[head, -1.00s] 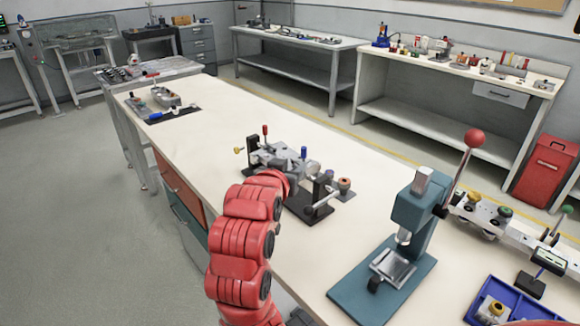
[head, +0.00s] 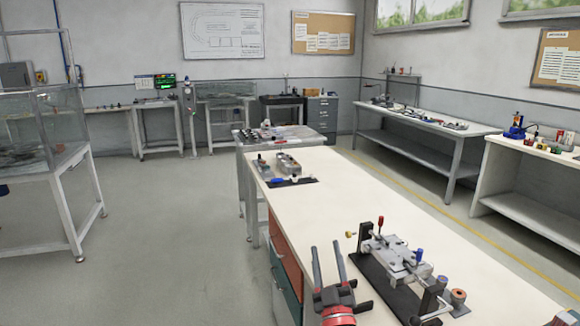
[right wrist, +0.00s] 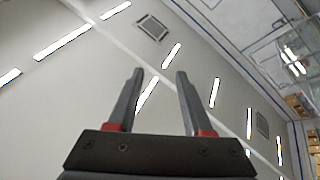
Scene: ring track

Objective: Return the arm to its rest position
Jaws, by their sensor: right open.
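My right gripper (head: 327,262) is at the bottom middle of the head view, near the left edge of the long workbench (head: 350,190). Its two grey fingers stand apart and point up, with nothing between them. In the right wrist view the same open fingers (right wrist: 158,75) point toward the ceiling and its lights. Just right of the gripper in the head view, a fixture (head: 393,262) with a metal block, a red knob and a blue knob stands on a black base. My left gripper does not show.
A dark mat with small metal parts (head: 288,163) lies at the bench's far end. A metal table (head: 275,137) stands behind it. A glass-sided tank on a stand (head: 75,190) is at the left. The floor between is clear.

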